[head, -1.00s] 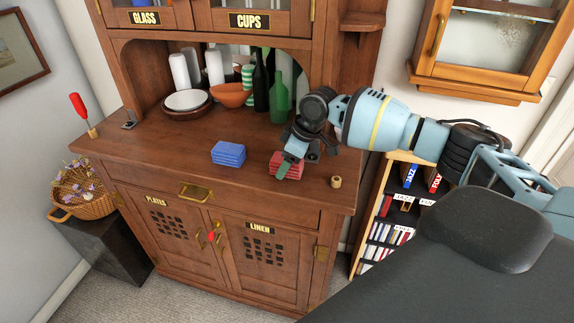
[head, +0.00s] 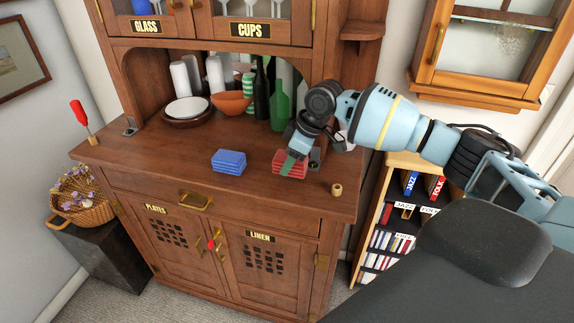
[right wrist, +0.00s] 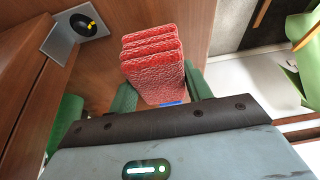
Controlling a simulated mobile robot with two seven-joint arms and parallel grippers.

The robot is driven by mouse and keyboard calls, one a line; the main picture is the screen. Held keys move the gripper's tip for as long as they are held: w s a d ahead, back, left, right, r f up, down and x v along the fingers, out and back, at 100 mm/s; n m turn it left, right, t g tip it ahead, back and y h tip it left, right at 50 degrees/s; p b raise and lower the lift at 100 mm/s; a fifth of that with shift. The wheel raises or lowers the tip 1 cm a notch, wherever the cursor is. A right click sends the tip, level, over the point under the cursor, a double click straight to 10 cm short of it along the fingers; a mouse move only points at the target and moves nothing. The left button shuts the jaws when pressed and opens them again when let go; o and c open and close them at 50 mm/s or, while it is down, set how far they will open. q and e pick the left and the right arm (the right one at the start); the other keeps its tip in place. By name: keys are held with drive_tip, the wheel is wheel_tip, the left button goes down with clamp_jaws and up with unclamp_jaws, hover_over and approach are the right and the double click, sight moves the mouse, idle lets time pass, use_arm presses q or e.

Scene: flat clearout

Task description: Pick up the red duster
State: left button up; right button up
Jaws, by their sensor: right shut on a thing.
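The red duster (head: 283,168), a folded stack of cloth, is at the right part of the wooden counter, right of a blue folded stack (head: 229,162). My right gripper (head: 290,166) is shut on it from above. In the right wrist view the red duster (right wrist: 153,68) sits between the green fingers of my right gripper (right wrist: 160,92), one on each side. It appears slightly raised off the counter, though its underside is hidden. My left gripper is not in view.
Wooden pegs stand near the counter's front right corner (head: 337,190) and at the left, where one has a red-topped stick (head: 79,112). Bottles (head: 280,108), an orange bowl (head: 232,103) and plates (head: 187,107) stand at the back. The front middle counter is clear.

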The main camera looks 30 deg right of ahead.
drive_tip(key=s+d, duration=0.2)
drive_tip(key=s, duration=0.2)
drive_tip(key=s+d+r, duration=0.1)
drive_tip(key=s+d, duration=0.1)
drive_tip(key=s, duration=0.3)
drive_tip(key=s+d, duration=0.2)
drive_tip(key=s, duration=0.2)
drive_tip(key=shift+s+d+r, duration=0.15)
drive_tip(key=shift+s+d, duration=0.1)
drive_tip(key=shift+d, duration=0.1)
drive_tip(key=shift+o, duration=1.4)
drive_tip(key=shift+c, duration=1)
drive_tip(key=w+a+m+t+h, duration=0.1)
drive_tip(key=w+a+m+h, duration=0.2)
drive_tip(key=a+m, duration=0.5)
drive_tip(key=a, duration=1.2)
drive_tip(key=shift+a+r, duration=0.25)
drive_tip(key=shift+r, duration=0.15)
drive_tip(key=shift+d, duration=0.1)
